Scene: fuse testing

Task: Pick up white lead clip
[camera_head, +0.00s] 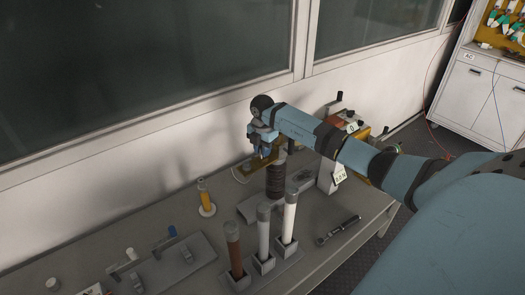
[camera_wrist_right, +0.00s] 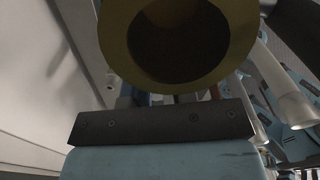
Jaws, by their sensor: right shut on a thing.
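My right gripper (camera_head: 263,142) reaches in from the right and hangs above the bench near the wall, close to the top of a dark ribbed post (camera_head: 275,181). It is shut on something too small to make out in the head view. In the right wrist view a brass-coloured hollow round piece (camera_wrist_right: 244,45) fills the top, very close to the gripper's dark bar. I cannot make out a white lead clip for certain. A small white-topped piece (camera_head: 131,253) and a blue-topped one (camera_head: 172,230) are at the left tray. My left gripper is not in view.
A brown tube (camera_head: 232,246) and two white tubes (camera_head: 263,230) (camera_head: 289,218) stand in holders at the front. A yellow post (camera_head: 204,194) stands left of the ribbed post. A dark tool (camera_head: 338,230) lies at right. The wall (camera_head: 110,195) is close behind.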

